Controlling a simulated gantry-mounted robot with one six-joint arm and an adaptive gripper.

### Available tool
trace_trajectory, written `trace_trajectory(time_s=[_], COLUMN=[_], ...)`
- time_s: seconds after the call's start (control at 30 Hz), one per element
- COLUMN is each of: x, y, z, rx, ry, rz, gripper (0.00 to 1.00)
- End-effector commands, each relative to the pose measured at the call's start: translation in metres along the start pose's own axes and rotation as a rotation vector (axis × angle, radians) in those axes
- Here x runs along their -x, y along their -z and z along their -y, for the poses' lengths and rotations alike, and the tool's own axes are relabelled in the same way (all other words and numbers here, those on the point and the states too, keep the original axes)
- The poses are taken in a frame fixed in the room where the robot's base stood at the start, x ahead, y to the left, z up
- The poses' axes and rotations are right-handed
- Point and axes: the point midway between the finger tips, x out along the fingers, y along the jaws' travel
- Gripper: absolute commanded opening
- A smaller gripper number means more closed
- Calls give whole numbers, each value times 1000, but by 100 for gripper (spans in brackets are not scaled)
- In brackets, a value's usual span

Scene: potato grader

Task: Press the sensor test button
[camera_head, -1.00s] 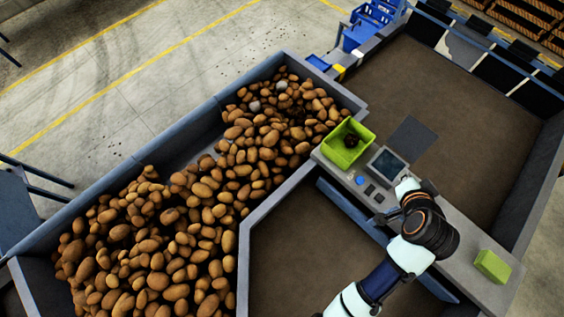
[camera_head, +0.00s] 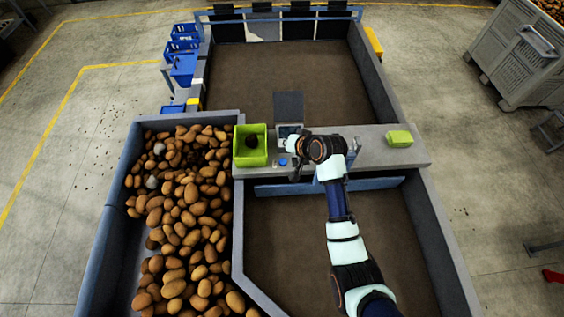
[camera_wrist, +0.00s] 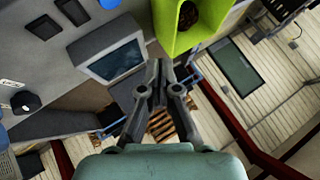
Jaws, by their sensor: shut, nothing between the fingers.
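A control console (camera_head: 370,142) runs across the machine. A small blue round button (camera_head: 283,161) sits on it below a screen (camera_head: 288,130); I cannot read any label telling which control is the sensor test button. In the head view my arm's wrist is over the console, just right of the screen, partly covering the panel.
A green bin (camera_head: 237,155) with dark lumps stands left of the screen. A green block (camera_head: 399,138) lies on the console's right end. Potatoes (camera_head: 185,215) fill the left trough. Brown belts (camera_head: 330,75) lie behind and in front of the console.

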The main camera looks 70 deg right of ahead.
Motion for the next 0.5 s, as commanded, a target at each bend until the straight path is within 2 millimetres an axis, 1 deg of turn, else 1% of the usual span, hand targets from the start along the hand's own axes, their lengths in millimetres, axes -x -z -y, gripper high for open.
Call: trace_trajectory(time_s=[0.03, 0.3, 0.5], x=[-8, -36, -51], y=[-6, -26, -38], z=[-6, -26, -37], rx=[0, 0, 0], ry=[0, 0, -1], rz=[1, 0, 1], gripper=[0, 0, 0])
